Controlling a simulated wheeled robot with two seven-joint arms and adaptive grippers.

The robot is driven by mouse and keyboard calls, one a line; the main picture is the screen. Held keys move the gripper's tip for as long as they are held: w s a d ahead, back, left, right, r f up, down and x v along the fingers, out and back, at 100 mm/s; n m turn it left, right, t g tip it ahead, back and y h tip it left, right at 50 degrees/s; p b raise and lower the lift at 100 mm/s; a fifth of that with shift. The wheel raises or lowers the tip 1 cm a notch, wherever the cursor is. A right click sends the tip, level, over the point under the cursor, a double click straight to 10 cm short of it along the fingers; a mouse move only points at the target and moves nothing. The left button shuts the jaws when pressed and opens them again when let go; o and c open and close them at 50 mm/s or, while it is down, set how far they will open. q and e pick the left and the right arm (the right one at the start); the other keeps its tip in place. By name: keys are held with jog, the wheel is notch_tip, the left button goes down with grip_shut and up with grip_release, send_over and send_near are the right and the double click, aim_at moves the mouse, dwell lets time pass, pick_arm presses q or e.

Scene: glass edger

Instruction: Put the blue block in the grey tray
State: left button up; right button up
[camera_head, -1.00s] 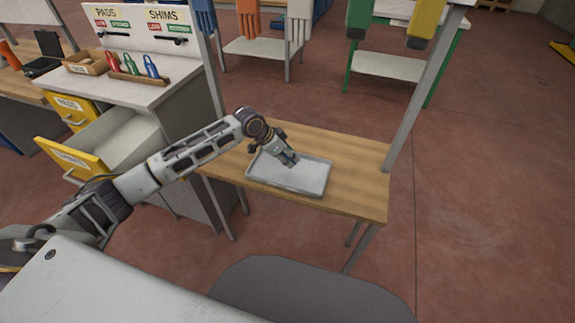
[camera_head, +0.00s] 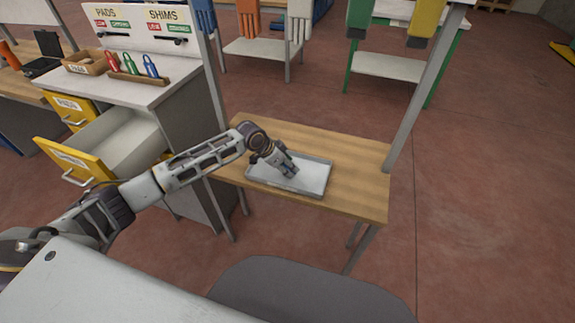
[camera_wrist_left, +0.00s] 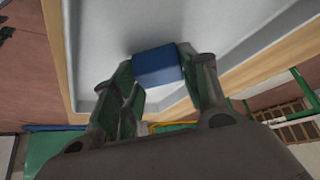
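The grey tray (camera_head: 316,178) lies on the wooden table, and its pale floor and rim also fill much of the left wrist view (camera_wrist_left: 100,40). My left gripper (camera_head: 291,174) is low over the tray's middle. In the left wrist view the blue block (camera_wrist_left: 158,66) sits between the two fingertips of my left gripper (camera_wrist_left: 160,72), which look closed against its sides. The block is over the tray floor with a shadow close beside it; I cannot tell if it touches. The head view does not show the block. My right gripper is out of view.
The wooden table (camera_head: 358,178) has bare room right of the tray. A metal post (camera_head: 418,95) rises at its right edge. On the left stands a cabinet with an open yellow-fronted drawer (camera_head: 80,165) and a rack of coloured padlocks (camera_head: 138,78) on top.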

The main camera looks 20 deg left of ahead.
pick_arm(q)
jog(key=o, duration=0.5)
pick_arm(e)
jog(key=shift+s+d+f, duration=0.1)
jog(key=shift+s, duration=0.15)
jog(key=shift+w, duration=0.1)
pick_arm(q)
jog(key=shift+a+r, duration=0.1)
jog(key=shift+r, duration=0.15)
jog(key=shift+s+a+r, duration=0.25)
jog(key=shift+r, duration=0.25)
jog(key=p+v, duration=0.1)
jog(key=v, duration=0.9)
jog(key=shift+r, duration=0.25)
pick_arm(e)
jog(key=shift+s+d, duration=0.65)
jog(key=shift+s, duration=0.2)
